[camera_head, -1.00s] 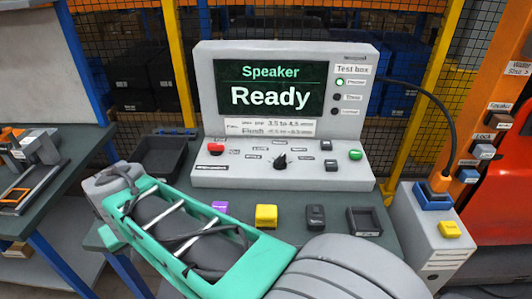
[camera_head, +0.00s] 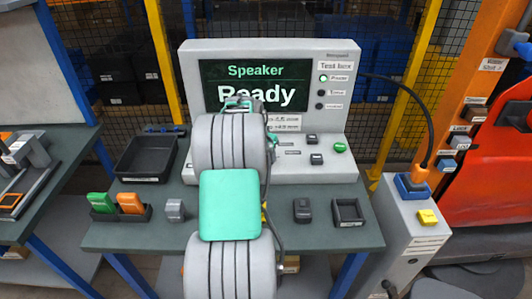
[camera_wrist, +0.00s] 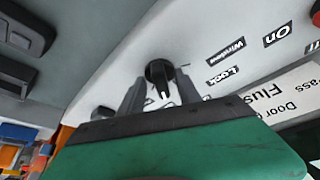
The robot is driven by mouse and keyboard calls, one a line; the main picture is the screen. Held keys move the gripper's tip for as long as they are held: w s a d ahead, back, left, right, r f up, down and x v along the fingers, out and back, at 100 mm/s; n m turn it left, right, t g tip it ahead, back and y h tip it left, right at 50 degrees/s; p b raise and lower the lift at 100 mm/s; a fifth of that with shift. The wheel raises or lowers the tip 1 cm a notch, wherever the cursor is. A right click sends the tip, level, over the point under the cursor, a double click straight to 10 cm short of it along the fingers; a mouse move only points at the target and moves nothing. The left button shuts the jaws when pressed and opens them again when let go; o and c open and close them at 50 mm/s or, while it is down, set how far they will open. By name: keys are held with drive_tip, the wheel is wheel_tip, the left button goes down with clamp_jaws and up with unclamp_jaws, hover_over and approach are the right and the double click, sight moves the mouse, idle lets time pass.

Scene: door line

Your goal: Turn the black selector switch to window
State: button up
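The black selector switch (camera_wrist: 160,74) is on the light panel of the test box (camera_head: 330,170). In the wrist view its round knob lies between the tips of my gripper (camera_wrist: 157,80). The two grey fingers are apart, one on each side of the knob; I cannot tell whether they touch it. The printed labels "Window" (camera_wrist: 226,52) and "Lock" (camera_wrist: 222,76) are to the right of the knob. In the head view my arm hides the switch and my gripper. The screen (camera_head: 285,85) reads "Speaker Ready".
A red button in the wrist view (camera_wrist: 312,47) is beside the label "On". A green button (camera_head: 340,147) is at the panel's right. A black tray (camera_head: 145,160), orange and green pieces (camera_head: 115,203), a dark block (camera_head: 302,211) and a small open box (camera_head: 348,212) are on the bench.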

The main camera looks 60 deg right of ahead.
drive_tip(key=shift+d+f, duration=0.1)
drive_tip(key=shift+f, duration=0.05)
drive_tip(key=shift+c, duration=0.6)
clamp_jaws()
